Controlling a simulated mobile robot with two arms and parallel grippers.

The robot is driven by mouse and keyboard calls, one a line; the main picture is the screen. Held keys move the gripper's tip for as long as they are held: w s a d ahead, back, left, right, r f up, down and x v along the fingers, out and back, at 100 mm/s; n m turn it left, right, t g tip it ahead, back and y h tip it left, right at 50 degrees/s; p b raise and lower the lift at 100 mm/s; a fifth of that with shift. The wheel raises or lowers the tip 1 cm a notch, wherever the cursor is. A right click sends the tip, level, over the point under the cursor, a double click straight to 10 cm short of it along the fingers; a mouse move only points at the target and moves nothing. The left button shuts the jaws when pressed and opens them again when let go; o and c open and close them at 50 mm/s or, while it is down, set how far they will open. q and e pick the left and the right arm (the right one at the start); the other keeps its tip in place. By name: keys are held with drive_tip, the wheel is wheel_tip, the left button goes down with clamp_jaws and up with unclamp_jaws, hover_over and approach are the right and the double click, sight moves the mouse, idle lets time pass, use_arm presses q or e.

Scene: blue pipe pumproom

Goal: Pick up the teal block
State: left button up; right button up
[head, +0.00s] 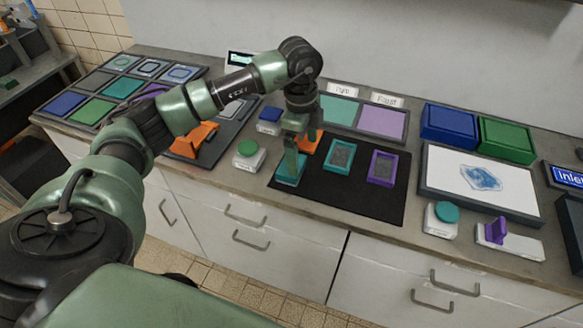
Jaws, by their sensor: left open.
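A teal block-like piece (289,178) lies at the left end of the black mat (335,202) on the counter. My left gripper (298,152) points down over this end of the mat, jaws open. Its near finger reaches down in front of the teal piece and hides part of it. I cannot tell whether they touch. A teal frame with a grey centre (341,156) lies to the right on the mat, with a purple frame (382,167) beside it. My right gripper is not in view.
A green-topped white button box (249,154) and a blue-topped one (269,121) stand left of the mat. A teal-topped one (441,219) stands right. A picture tray (482,182) and blue (450,123) and green (507,140) boxes fill the right. The mat's front is clear.

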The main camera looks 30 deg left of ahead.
use_arm(q)
drive_tip(key=shift+s+a+r+y, duration=0.15)
drive_tip(key=shift+a+y, duration=0.25)
drive_tip(key=shift+a, duration=0.5)
drive_tip(key=shift+a+f+n, duration=0.1)
drive_tip(key=shift+f+n, duration=0.2)
drive_tip(key=f, duration=0.2)
drive_tip(key=f+p, duration=0.1)
drive_tip(key=f, duration=0.1)
drive_tip(key=a+f+p, duration=0.1)
drive_tip(key=f, duration=0.1)
drive_tip(key=shift+s+f, duration=0.1)
drive_tip(key=shift+f, duration=0.45)
drive_tip(key=c, duration=1.4)
drive_tip(key=shift+r, duration=0.15)
drive_tip(key=shift+r+b, duration=1.15)
drive_tip(key=shift+r, duration=8.8)
